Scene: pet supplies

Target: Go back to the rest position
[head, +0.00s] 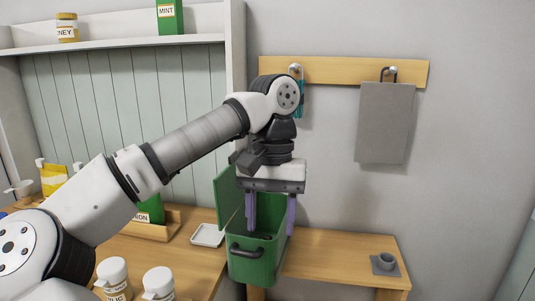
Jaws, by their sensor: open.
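The bin's green lid (228,196) stands raised on the left, close to the left finger.
A white dish (208,235) and white jars (113,276) stand left of the bin. A grey board (385,122) hangs from a wooden rail (345,70).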

